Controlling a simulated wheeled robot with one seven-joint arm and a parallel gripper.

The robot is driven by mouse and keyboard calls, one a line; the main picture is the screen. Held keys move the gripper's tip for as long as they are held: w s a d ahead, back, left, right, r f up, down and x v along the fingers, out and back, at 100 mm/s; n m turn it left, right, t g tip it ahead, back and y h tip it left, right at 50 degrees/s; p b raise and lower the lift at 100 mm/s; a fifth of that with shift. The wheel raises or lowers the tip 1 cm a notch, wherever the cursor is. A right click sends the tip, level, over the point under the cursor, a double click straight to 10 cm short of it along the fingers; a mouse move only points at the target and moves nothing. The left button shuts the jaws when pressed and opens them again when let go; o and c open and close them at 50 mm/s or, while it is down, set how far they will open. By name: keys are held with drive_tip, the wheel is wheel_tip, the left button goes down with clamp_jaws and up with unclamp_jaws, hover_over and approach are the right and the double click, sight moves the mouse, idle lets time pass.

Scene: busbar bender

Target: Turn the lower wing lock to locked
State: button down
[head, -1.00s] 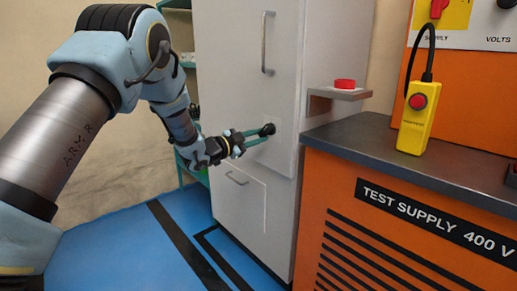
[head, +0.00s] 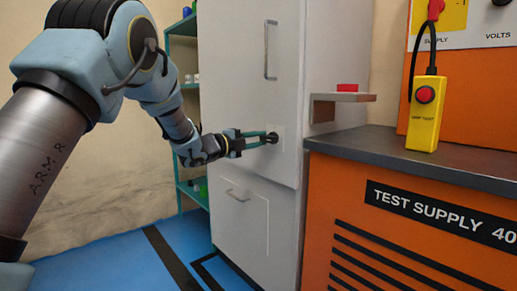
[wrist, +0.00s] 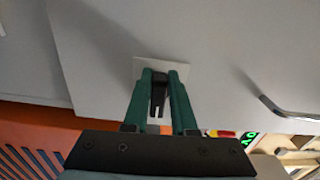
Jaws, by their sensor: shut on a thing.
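The lower wing lock (head: 272,137) is a small black knob on a pale square plate, low on the grey cabinet's tall door. In the wrist view the black wing (wrist: 159,92) stands between my gripper's green fingers, in front of the plate (wrist: 150,66). My gripper (head: 266,138) reaches the lock from the left and is shut on it; it also shows in the wrist view (wrist: 160,84). The fingers hide part of the lock, and I cannot read a locked or unlocked mark.
The cabinet door (head: 235,100) has a vertical handle (head: 267,50), with a drawer (head: 243,215) below. A shelf with a red block (head: 347,87) juts from the cabinet's right side. The orange test supply bench (head: 400,230) carries a yellow pendant (head: 425,110). Blue floor (head: 110,250) lies clear at left.

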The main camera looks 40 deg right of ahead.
drive_tip(key=shift+m, duration=0.3)
idle(0.4)
drive_tip(key=c, duration=0.7)
unclamp_jaws()
drive_tip(key=a, duration=1)
drive_tip(key=shift+w+a+p, duration=0.3)
drive_tip(key=shift+a+p, duration=0.05)
drive_tip(key=shift+a, duration=0.05)
